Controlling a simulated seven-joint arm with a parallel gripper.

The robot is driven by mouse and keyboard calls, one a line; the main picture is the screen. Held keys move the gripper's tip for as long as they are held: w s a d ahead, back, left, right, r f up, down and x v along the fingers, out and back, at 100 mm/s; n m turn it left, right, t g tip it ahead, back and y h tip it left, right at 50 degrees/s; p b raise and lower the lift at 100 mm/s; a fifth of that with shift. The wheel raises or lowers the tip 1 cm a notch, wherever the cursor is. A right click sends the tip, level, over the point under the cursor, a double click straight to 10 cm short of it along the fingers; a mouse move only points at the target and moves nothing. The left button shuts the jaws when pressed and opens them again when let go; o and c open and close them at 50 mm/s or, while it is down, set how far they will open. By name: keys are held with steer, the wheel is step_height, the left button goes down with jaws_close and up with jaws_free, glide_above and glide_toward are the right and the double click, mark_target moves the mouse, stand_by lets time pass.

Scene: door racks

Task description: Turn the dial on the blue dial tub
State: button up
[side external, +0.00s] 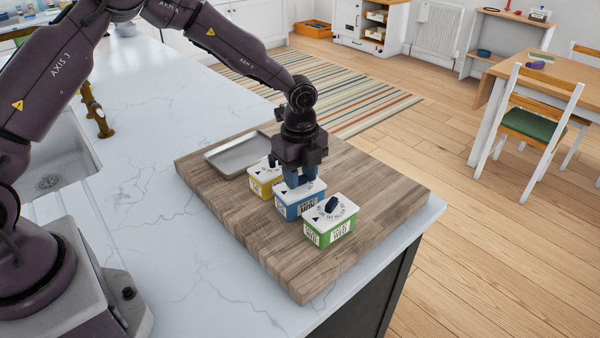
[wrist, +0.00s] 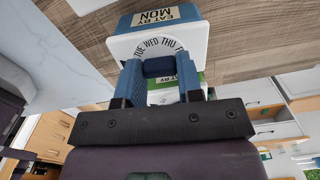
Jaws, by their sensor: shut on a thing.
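The blue dial tub (side external: 292,207) stands on the wooden board between a yellow tub and a green tub. It has a white lid and a label. In the wrist view the blue tub (wrist: 181,22) reads "EAT BY MON", and its lid shows an arc of day names. My gripper (side external: 301,178) is directly above the blue tub, pointing down. In the wrist view my gripper's blue fingers (wrist: 158,82) are shut on the dark blue dial knob (wrist: 158,67). The dial's pointer is hidden between the fingers.
The yellow tub (side external: 261,182) is close behind the blue one, and the green tub (side external: 331,228) is close in front. A metal tray (side external: 238,156) lies at the back of the wooden board (side external: 262,240). The board's front and right areas are clear.

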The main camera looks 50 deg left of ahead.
mark_target(300, 177)
stand_by(0.4)
steer(key=o, duration=0.9)
steer(key=shift+o, duration=0.2)
steer(key=shift+r, duration=0.15)
step_height(300, 177, up, 13)
